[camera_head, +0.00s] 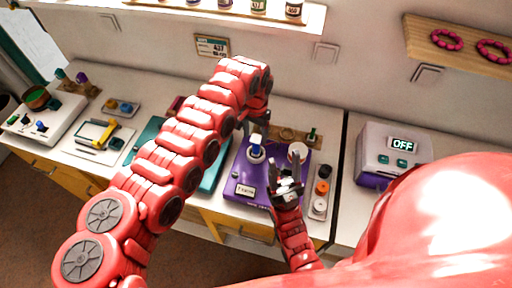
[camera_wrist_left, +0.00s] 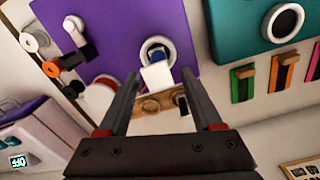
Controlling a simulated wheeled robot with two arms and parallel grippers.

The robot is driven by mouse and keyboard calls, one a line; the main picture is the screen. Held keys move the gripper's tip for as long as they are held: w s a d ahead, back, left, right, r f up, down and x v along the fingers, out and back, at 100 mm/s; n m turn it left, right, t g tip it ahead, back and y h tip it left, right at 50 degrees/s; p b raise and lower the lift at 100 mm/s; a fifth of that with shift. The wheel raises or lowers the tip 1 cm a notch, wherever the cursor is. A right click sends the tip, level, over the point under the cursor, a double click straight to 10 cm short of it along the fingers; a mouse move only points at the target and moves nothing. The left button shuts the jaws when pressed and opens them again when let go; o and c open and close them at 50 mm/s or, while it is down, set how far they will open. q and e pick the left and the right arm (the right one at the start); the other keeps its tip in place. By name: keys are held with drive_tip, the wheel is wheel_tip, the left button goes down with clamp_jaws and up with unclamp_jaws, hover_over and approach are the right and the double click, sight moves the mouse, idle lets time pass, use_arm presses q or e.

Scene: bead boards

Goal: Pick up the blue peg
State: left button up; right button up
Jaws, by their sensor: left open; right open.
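The blue peg (camera_head: 256,140) stands at a pale round fitting on the purple board (camera_head: 238,189), with a white part beside its blue part. The left wrist view also shows the blue peg (camera_wrist_left: 156,54), its blue part by the grey ring and a white block in front. My left gripper (camera_head: 258,128) is open and reaches down at the back of the peg; in the left wrist view its fingertips (camera_wrist_left: 158,75) lie on either side of the white block, with no grip visible. My right gripper (camera_head: 287,168) is open, over the front right of the purple board.
A tray (camera_head: 318,207) with orange, grey and white pieces lies right of the board. A grey and purple box (camera_head: 372,150) reading OFF stands further right. A teal board (camera_head: 218,172) lies to the left, partly behind my left arm. A wooden holder (camera_head: 285,133) lies behind.

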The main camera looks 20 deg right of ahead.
sight(256, 146)
use_arm(q)
wheel_tip(256, 146, down, 6)
drive_tip(key=b, duration=0.2)
drive_tip(key=shift+s+d+f+b, duration=0.1)
drive_tip(key=shift+d+f+b, duration=0.05)
drive_tip(key=shift+f+b, duration=0.15)
drive_tip(key=shift+r, duration=0.15)
drive_tip(key=shift+c, duration=0.7)
clamp_jaws()
